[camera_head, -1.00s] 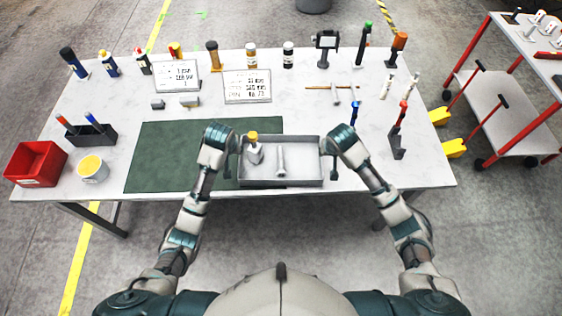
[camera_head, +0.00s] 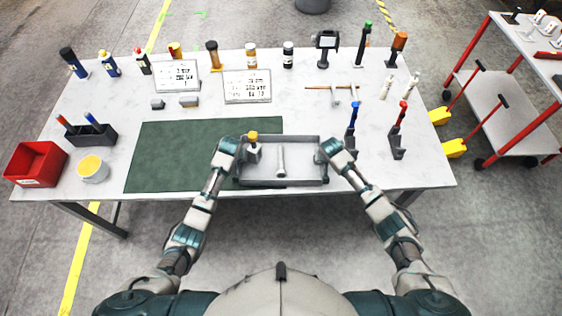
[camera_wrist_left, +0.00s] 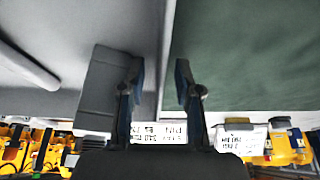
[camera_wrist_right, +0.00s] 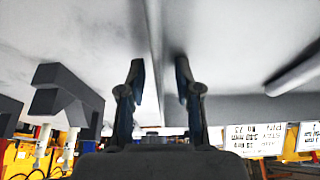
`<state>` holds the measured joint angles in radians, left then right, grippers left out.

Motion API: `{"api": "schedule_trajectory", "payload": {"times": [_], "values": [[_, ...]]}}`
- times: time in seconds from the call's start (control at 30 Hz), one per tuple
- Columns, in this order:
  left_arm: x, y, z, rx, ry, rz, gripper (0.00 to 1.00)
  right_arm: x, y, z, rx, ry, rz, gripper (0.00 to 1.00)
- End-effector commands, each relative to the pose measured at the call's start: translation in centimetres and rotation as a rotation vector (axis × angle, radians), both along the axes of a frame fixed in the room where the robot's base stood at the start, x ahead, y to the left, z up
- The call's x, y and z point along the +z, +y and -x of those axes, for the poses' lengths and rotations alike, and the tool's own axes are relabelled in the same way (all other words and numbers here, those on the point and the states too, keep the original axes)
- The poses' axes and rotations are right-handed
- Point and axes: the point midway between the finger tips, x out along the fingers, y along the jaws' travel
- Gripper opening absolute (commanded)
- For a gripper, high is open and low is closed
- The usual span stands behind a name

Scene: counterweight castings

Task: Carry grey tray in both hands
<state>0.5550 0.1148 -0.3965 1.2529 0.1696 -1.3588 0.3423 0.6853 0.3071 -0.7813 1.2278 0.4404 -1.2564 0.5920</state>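The grey tray (camera_head: 283,182) rests on the table and overlaps the right end of the green mat. My left gripper (camera_head: 237,154) is at the tray's left end. In the left wrist view its fingers (camera_wrist_left: 160,85) are apart, one each side of the tray wall. My right gripper (camera_head: 322,156) is at the tray's right end. In the right wrist view its fingers (camera_wrist_right: 160,85) are also apart, straddling the wall. Finger contact with the wall is unclear.
The green mat (camera_head: 165,160) is bare left of the tray. Holders with blue (camera_head: 352,130) and red (camera_head: 398,140) tools stand right of the tray. Bottles and tools line the back.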

Motion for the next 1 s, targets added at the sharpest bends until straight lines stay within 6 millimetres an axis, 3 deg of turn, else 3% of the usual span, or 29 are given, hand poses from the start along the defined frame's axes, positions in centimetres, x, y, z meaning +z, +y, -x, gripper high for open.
{"api": "schedule_trajectory", "payload": {"times": [0.27, 0.4, 1.0], "values": [[-0.03, -0.01, -0.04, 0.0, 0.0, 0.0, 0.31, -0.03, 0.03, -0.04, 0.0, -0.001, -0.001, 0.31], [-0.03, 0.0, -0.04, 0.0, 0.0, 0.0, 0.0, -0.03, 0.03, -0.04, 0.0, 0.0, -0.001, 0.0], [0.7, -0.03, -0.14, 0.001, -0.005, 0.001, 0.0, 0.69, 0.04, -0.14, 0.0, -0.004, -0.002, 0.0]]}}
